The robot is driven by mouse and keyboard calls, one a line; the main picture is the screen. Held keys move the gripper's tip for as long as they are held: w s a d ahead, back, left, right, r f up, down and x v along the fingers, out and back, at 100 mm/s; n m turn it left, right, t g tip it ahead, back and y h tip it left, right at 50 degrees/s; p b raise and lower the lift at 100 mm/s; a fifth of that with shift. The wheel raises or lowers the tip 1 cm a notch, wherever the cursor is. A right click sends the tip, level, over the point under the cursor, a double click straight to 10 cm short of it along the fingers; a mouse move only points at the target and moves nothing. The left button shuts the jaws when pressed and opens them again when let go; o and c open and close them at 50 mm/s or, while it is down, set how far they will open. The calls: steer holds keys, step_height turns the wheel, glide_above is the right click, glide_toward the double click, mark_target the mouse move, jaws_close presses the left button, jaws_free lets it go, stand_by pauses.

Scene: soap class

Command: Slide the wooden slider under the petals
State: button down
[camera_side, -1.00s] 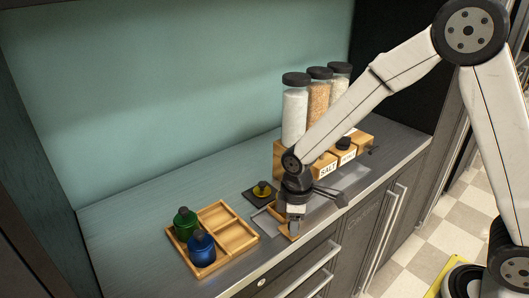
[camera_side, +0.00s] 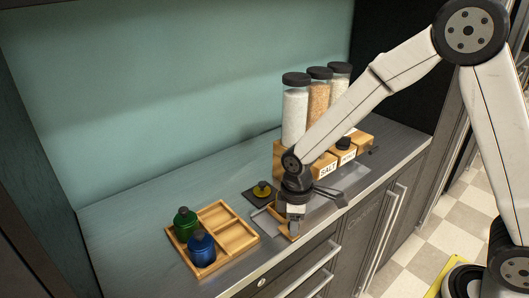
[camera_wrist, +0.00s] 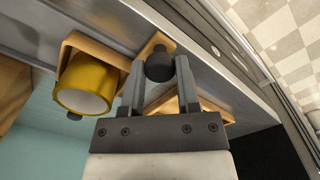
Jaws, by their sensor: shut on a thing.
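My gripper (camera_wrist: 160,85) is shut on the black knob (camera_wrist: 160,64) of a wooden piece that looks like the wooden slider (camera_wrist: 152,42). The fingers stand on both sides of the knob, and wood also shows behind them. In the side view my gripper (camera_side: 293,231) points down at the counter's front edge, over a light-coloured flat plate (camera_side: 262,219), and hides much of the slider. A yellow cylinder (camera_wrist: 84,88) with a pale open end lies beside the slider in the wrist view, against a wooden bracket (camera_wrist: 100,49).
A wooden tray (camera_side: 247,238) on the left holds a green bottle (camera_side: 185,224) and a blue bottle (camera_side: 202,249). A yellow-topped item (camera_side: 262,189) stands on a dark square behind my gripper. A wooden rack with tall jars (camera_side: 295,110) stands at the back right.

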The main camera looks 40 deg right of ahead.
steer(key=shift+d, duration=0.1)
steer(key=d, duration=1.2)
steer(key=shift+w+d+r, duration=0.1)
steer(key=shift+d, duration=0.15)
steer(key=shift+c, duration=1.7)
jaws_free()
step_height(320, 180, up, 8)
